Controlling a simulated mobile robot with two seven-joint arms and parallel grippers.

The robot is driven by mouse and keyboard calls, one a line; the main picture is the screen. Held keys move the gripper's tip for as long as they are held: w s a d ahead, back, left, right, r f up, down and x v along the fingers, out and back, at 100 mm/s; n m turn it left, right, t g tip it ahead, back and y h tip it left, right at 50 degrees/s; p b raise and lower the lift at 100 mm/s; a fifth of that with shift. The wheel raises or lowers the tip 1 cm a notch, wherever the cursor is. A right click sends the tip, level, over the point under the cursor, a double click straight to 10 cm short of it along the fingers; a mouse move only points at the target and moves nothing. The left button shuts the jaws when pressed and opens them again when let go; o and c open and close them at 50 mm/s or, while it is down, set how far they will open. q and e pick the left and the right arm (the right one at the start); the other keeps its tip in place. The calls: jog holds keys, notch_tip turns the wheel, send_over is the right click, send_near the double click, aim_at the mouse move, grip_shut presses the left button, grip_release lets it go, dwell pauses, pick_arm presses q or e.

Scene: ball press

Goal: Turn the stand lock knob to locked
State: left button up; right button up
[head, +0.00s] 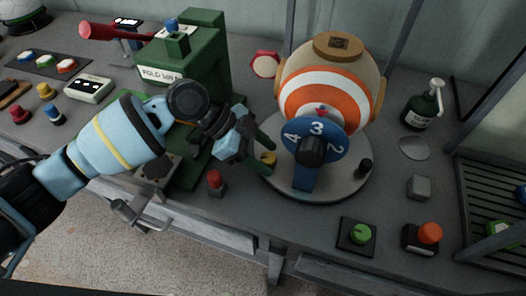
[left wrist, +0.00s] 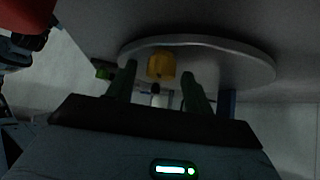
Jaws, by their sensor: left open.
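The round grey stand (head: 345,185) sits on the bench and carries a ball with orange and white bands (head: 325,98). A small yellow knob (head: 268,157) is at the stand's left edge. My left gripper (head: 262,154) reaches in from the left with its fingers at this knob. In the left wrist view, the yellow knob (left wrist: 161,66) shows between and beyond the two open green fingers (left wrist: 160,88), with gaps on both sides. The stand's rim (left wrist: 225,62) shows behind it. The knob's lock marking cannot be read. My right gripper is not in view.
A blue dial with numbers (head: 316,134) stands in front of the ball. A dark knob (head: 365,166) is at the stand's right. A red-topped button (head: 215,182) is close below my left gripper. A green press (head: 190,65) stands behind my left arm. The front right bench holds green and orange buttons.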

aim_at(263, 159)
pick_arm(q)
jog(key=r, duration=0.3)
jog(key=shift+s+r, duration=0.3)
jog(key=shift+s, duration=0.05)
jog(key=s+r, duration=0.1)
jog(key=s, duration=1.4)
jog(key=shift+s+r, duration=0.15)
jog(key=shift+r, duration=0.05)
jog(key=shift+d, duration=0.1)
